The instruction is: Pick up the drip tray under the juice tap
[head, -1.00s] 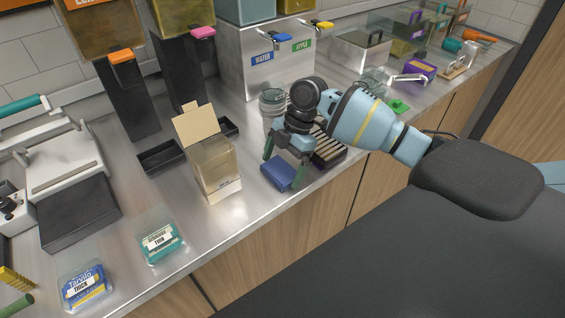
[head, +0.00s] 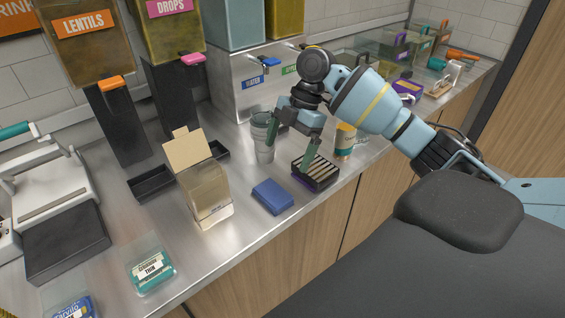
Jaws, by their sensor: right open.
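A dark slatted tray (head: 316,172) with light bars and a purplish side lies near the counter's front edge; it looks like the drip tray. It stands out in front of the steel juice dispenser (head: 240,88), not directly below its taps. The blue tap (head: 271,62) shows above the WATER label; the other tap is partly hidden by my arm. My right gripper (head: 292,150) is open and empty, fingers pointing down. One finger is beside the grey cups, the other overlaps the tray's back edge in the picture; I cannot tell whether it touches. My left gripper is not in view.
Stacked grey cups (head: 263,140) stand just left of the gripper. An open carton (head: 204,185) and a black tray (head: 151,183) are further left.

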